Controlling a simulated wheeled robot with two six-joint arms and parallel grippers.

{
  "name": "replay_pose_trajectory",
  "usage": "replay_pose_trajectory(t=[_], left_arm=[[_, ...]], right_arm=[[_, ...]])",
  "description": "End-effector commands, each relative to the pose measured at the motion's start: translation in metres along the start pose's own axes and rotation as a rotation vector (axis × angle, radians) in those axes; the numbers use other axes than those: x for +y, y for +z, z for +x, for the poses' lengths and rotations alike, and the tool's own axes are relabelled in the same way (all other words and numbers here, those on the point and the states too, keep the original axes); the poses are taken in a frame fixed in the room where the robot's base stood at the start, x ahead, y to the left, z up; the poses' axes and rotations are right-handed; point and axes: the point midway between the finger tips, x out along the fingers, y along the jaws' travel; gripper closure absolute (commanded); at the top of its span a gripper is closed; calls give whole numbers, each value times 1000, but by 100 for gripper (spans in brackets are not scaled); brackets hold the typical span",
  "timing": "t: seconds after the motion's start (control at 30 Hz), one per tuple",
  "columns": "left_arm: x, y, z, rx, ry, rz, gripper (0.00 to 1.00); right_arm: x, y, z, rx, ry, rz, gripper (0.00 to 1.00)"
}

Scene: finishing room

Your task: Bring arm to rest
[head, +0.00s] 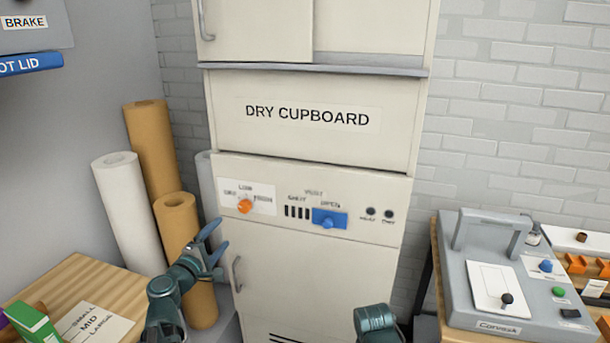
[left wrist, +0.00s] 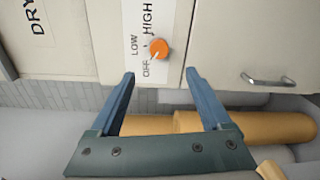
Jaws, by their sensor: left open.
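My left gripper (head: 224,232) is open and empty in front of the dry cupboard (head: 315,275), left of its lower door handle and below the orange knob (head: 245,206). In the left wrist view, the two blue fingers of my left gripper (left wrist: 160,74) stand wide apart with nothing between them. The orange knob (left wrist: 159,48) shows just beyond the fingertips, apart from them, beside the labels OFF, LOW and HIGH. A teal link of my right arm (head: 378,322) shows at the bottom edge; its gripper is out of view.
Tan and white rolls (head: 178,240) stand left of the cupboard, close behind my left arm. A wooden table (head: 85,285) with a size card and green box is at left. A grey machine (head: 510,280) stands on the right. A blue slider (head: 329,219) sits right of the knob.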

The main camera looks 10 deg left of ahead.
Motion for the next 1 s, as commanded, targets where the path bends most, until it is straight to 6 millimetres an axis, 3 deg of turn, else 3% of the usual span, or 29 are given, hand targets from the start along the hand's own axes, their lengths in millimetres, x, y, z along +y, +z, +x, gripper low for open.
replay_pose_trajectory(t=[0.07,0.17,0.33,0.5,0.6,0.7,0.8,1.0], left_arm=[[-7,15,5,-36,-25,30,19],[-28,56,14,-138,-103,121,19],[-94,159,15,-421,-319,386,19],[-174,247,-21,-743,-579,709,19],[-215,278,-56,-920,-742,912,19],[-245,293,-91,-1065,-904,1110,19],[-261,296,-121,-1167,-1048,1283,19],[-267,290,-155,-1257,-1248,1511,19]], right_arm=[[0,0,0,0,0,0,100],[0,0,0,0,0,0,100],[0,0,-1,0,0,0,100],[0,0,-2,0,0,0,100],[0,0,-2,0,0,0,100],[0,0,-2,0,0,0,100],[0,0,-3,0,0,0,100],[0,0,-3,0,0,0,100]])
